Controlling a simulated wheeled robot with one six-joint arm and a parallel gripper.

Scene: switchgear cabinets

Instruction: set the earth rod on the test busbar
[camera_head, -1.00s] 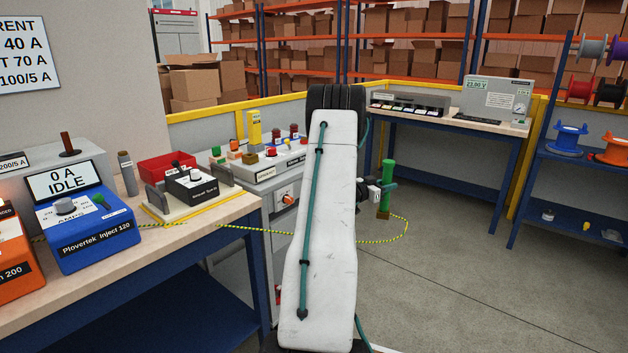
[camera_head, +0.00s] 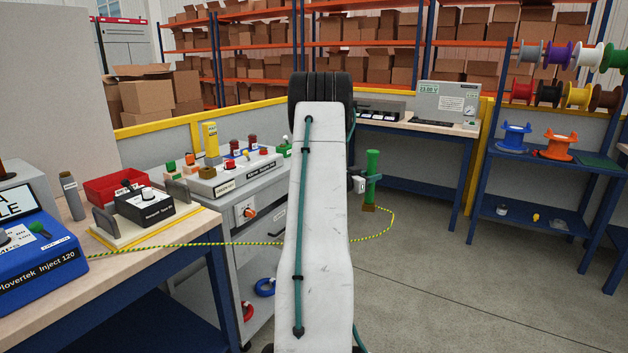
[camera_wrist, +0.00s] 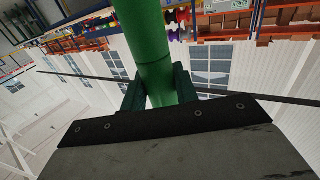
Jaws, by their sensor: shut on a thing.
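The earth rod (camera_head: 372,178) is a green upright cylinder with a brass-coloured lower end. It hangs in the air to the right of my white arm in the head view. A yellow-green cable runs from its lower end to the left, towards the bench. My gripper (camera_head: 358,184) is shut on the rod; my arm hides most of the gripper. In the wrist view the green rod (camera_wrist: 148,45) stands between the two dark green fingers of my gripper (camera_wrist: 160,95). I cannot tell which part is the test busbar.
A grey cabinet (camera_head: 215,182) with coloured terminals stands left of my arm. A wooden bench (camera_head: 140,262) holds a blue injector (camera_head: 40,250), a red tray (camera_head: 115,186) and a black tester (camera_head: 145,207). Another table (camera_head: 415,128) and a spool rack (camera_head: 520,190) stand right. The floor between is open.

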